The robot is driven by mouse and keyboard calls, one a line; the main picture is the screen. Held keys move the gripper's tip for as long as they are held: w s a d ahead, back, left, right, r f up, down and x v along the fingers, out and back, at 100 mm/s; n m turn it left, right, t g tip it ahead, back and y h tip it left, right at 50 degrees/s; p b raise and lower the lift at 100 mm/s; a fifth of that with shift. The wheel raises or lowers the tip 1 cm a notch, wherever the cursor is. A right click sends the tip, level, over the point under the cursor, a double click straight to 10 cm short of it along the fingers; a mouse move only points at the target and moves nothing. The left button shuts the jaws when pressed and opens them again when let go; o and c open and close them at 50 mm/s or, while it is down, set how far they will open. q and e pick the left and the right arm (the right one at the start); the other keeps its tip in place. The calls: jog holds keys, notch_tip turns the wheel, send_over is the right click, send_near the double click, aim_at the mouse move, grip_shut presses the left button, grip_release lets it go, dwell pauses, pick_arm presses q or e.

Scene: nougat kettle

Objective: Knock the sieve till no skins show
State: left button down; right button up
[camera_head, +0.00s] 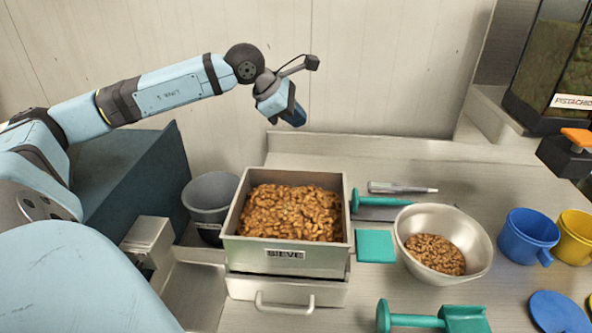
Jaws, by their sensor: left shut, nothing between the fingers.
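The sieve is a square metal box (241,251) with a label on its front, at the centre of the head view. It is filled with brown nuts (292,212); I cannot tell loose skins from nuts at this size. A metal drawer-like unit (245,288) with a bar handle sits under it. My left gripper (297,117) is shut and empty, in the air above and behind the sieve, touching nothing. My right gripper is not in view.
A metal bowl (412,225) with nuts stands right of the sieve. Teal-handled tools (463,318) lie behind and in front of it, beside a teal square (375,245). Blue (525,235) and yellow (575,238) mugs stand at right. A grey bucket (208,192) stands left.

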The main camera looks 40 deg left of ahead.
pick_arm(q)
jog(key=shift+f, duration=0.1)
dwell(0.4)
jog(key=f+b, duration=0.1)
jog(key=f, duration=0.1)
jog(key=s+d+f+b, duration=0.1)
jog(key=f+b, duration=0.1)
jog(key=f, duration=0.1)
jog(key=f+b, duration=0.2)
jog(key=f, duration=0.1)
jog(key=shift+s+d+f, duration=0.1)
jog(key=shift+s+d, duration=0.2)
jog(key=shift+s, duration=0.05)
jog(key=shift+a, duration=0.15)
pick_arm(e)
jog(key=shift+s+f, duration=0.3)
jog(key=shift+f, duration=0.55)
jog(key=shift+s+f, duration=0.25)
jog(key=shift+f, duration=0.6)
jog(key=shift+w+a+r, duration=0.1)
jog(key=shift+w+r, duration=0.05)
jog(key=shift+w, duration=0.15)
pick_arm(q)
jog(key=shift+f, duration=0.1)
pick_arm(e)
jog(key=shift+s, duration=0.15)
